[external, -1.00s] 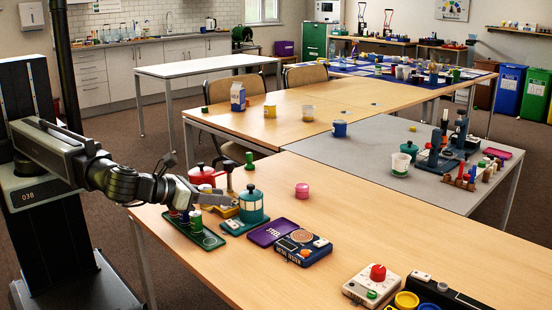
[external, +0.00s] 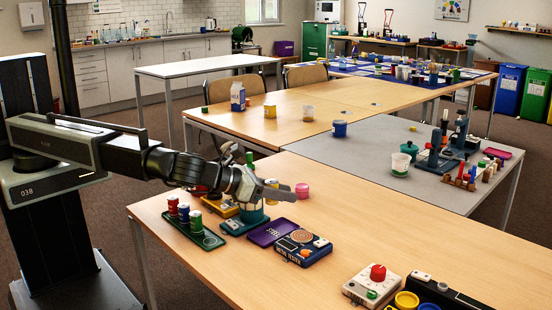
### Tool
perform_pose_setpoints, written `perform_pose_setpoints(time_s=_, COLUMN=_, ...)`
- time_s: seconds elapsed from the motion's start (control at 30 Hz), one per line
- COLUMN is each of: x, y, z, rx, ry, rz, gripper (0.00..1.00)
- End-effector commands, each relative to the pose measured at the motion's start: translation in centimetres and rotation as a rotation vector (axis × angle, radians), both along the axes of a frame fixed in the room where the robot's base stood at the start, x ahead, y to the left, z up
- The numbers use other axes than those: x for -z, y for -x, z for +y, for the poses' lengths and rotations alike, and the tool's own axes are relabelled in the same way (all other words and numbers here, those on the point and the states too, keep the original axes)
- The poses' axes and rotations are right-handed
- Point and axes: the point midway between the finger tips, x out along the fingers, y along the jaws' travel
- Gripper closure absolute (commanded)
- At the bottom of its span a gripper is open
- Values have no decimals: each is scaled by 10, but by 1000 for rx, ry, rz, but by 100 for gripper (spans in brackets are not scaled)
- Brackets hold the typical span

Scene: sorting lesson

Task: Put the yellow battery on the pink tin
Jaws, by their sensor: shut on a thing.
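The pink tin (external: 302,188) stands upright on the wooden table, right of my gripper in the picture. My gripper (external: 276,190) is shut on the yellow battery (external: 271,184), mostly hidden by the fingers. It is above the table, with its fingertips just left of the tin; I cannot tell the exact gap or height.
A green tray (external: 208,240) holds red (external: 172,204), blue (external: 183,212) and green (external: 196,221) batteries. A purple tray (external: 270,233) and a dark tester (external: 302,247) lie in front. The table right of the tin is clear.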

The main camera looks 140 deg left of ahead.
Motion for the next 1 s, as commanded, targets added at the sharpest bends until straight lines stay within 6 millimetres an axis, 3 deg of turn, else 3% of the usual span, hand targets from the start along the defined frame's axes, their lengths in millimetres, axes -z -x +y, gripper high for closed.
perform_pose_setpoints(time_s=0.03, x=-5, y=0, z=28, rx=-15, ry=0, rz=0, gripper=100)
perform_pose_setpoints(time_s=0.2, x=-14, y=23, z=116, rx=-78, ry=-2, rz=0, gripper=100)
perform_pose_setpoints(time_s=0.3, x=-18, y=50, z=164, rx=-135, ry=-1, rz=0, gripper=100)
perform_pose_setpoints(time_s=0.43, x=-22, y=88, z=208, rx=-203, ry=-2, rz=0, gripper=100)
perform_pose_setpoints(time_s=0.63, x=-24, y=123, z=239, rx=-256, ry=-1, rz=0, gripper=100)
perform_pose_setpoints(time_s=0.87, x=-20, y=128, z=243, rx=-264, ry=-1, rz=0, gripper=100)
perform_pose_setpoints(time_s=1.0, x=5, y=128, z=243, rx=-264, ry=-2, rz=1, gripper=100)
